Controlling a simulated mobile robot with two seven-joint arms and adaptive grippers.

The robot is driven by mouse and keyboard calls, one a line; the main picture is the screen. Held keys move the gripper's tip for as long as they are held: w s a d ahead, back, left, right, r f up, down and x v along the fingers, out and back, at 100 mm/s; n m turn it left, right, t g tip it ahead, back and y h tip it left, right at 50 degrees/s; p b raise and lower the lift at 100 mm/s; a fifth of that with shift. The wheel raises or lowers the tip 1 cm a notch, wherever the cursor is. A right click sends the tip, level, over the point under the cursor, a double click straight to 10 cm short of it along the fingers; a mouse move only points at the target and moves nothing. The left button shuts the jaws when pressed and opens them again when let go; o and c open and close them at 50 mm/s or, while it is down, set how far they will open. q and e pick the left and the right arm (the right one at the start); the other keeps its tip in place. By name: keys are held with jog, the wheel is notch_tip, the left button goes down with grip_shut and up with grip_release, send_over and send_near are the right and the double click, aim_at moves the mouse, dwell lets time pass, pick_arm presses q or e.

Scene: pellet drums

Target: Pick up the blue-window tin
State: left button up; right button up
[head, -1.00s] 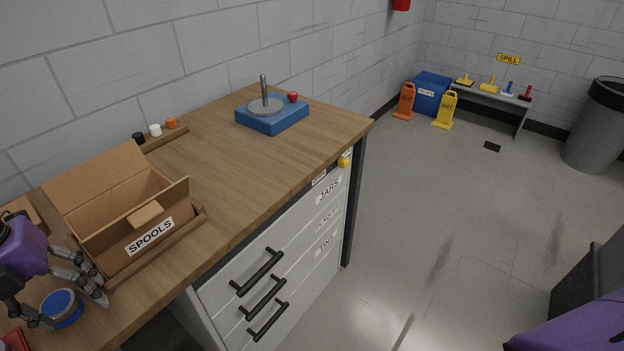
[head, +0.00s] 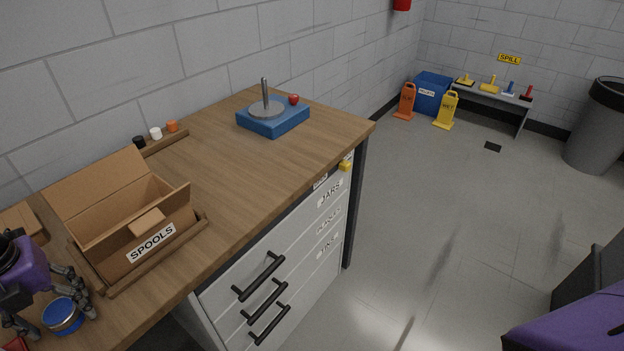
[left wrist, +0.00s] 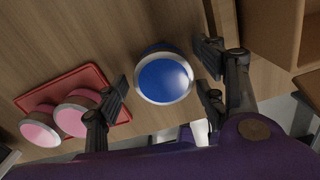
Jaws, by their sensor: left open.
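The blue-window tin (head: 62,316) stands on the wooden bench near its front edge, left of the SPOOLS box. Its round blue top with a pale rim faces up in the left wrist view (left wrist: 165,80). My left gripper (head: 60,322) is open around the tin, with fingers on both sides of it. In the left wrist view the open gripper (left wrist: 163,84) shows a gap between the tin and the left finger; the right fingers are closer, and contact is unclear. My right gripper is not in view.
The open cardboard SPOOLS box (head: 125,262) is close on the right. A blue base with a post (head: 272,117) stands farther back. The mid-bench is clear.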

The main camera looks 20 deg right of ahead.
pick_arm(q)
jog(key=shift+c, duration=0.4)
jog(key=c, duration=1.1)
jog(key=shift+c, duration=0.5)
jog(key=shift+r, duration=0.15)
